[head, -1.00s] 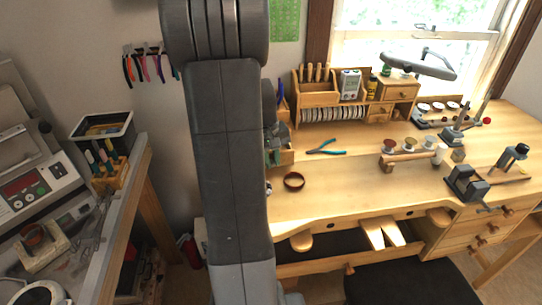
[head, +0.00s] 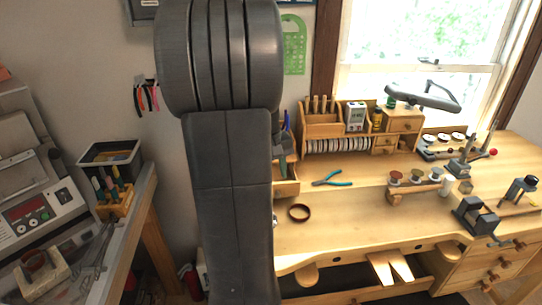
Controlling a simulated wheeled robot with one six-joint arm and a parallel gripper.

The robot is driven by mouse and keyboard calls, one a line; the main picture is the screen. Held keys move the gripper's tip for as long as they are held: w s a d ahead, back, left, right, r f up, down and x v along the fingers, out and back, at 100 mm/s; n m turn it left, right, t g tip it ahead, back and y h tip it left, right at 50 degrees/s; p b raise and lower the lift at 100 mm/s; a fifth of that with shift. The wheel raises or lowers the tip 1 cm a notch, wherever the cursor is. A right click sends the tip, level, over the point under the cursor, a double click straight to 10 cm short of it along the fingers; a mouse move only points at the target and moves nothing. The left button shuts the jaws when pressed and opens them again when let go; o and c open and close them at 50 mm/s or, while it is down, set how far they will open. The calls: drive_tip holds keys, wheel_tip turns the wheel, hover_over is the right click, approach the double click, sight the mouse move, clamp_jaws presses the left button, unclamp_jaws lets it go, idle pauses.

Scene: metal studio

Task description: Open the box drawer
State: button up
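A small wooden box (head: 289,187) stands on the workbench just right of my arm, and my arm covers its left part. Its low front part shows as a pale wooden face with an open space above it; I cannot tell whether this is a drawer or how far out it is. A grey part, perhaps of my gripper, shows at the arm's right edge by this box. The fingertips are hidden, so I cannot tell open from shut. A wooden organizer (head: 323,127) farther right has small drawers (head: 405,125) with round knobs, which look shut.
A brown ring (head: 299,212) and teal pliers (head: 332,178) lie on the workbench (head: 370,215) near the box. A small rack (head: 418,186), a vise (head: 474,215) and a lamp (head: 425,97) are farther right. A side table with a tool holder (head: 114,199) is at left.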

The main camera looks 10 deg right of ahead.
wheel_tip(320, 180, up, 7)
drive_tip(key=a, duration=0.1)
drive_tip(key=shift+s, duration=0.15)
drive_tip(key=f, duration=0.4)
drive_tip(key=d+f, duration=0.1)
drive_tip(key=f, duration=0.4)
drive_tip(key=d+f, duration=0.1)
drive_tip(key=f, duration=0.3)
drive_tip(key=shift+w+f, duration=0.25)
drive_tip(key=shift+f, duration=0.15)
drive_tip(key=shift+w+p, duration=0.3)
drive_tip(key=shift+r, duration=0.1)
